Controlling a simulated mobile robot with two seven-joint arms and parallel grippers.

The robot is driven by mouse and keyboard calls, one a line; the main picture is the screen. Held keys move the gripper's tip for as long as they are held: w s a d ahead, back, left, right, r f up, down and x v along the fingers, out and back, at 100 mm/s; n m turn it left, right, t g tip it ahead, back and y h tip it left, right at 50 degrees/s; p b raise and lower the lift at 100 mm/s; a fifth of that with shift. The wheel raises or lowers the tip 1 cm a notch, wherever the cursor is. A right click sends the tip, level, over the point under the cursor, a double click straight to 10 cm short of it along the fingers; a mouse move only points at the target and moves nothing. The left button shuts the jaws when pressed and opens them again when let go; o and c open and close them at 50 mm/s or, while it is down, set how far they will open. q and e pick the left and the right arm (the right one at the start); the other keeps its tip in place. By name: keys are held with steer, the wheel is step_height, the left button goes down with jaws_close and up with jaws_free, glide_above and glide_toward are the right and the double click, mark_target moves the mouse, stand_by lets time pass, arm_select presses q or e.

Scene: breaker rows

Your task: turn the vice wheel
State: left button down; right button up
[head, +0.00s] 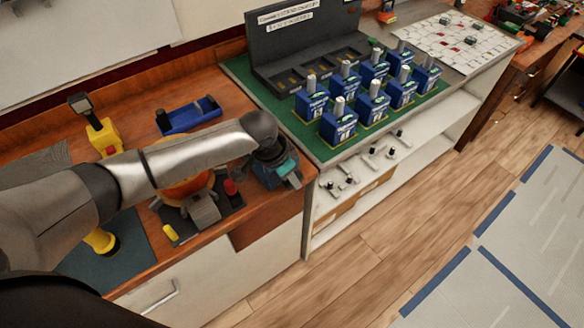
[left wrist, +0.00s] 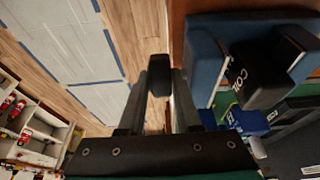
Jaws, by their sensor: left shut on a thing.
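The blue vice (head: 264,179) stands at the right front corner of the wooden bench, mostly hidden under my left gripper (head: 289,178) in the head view. In the left wrist view the vice (left wrist: 205,62) is close on the right, with a black block marked COIL (left wrist: 268,78) between its blue jaws. My left gripper (left wrist: 157,80) is shut on a dark, narrow part (left wrist: 132,66), which looks like the vice wheel seen edge-on. The fingers hide much of it, and its turn angle cannot be told. My right gripper is not in view.
Left of the vice are a dark plate with a red knob (head: 230,187), a yellow tool (head: 104,136) and a blue holder (head: 188,114). Several blue breakers (head: 338,122) stand in rows on a green mat at the right. The floor (head: 345,262) in front is clear.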

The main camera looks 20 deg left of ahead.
arm_select(q)
steer(key=shift+s+t+h+p, duration=0.1)
steer(key=shift+t+h+p, duration=0.2)
steer(key=shift+t+h, duration=0.3)
steer(key=c, duration=0.9)
jaws_free()
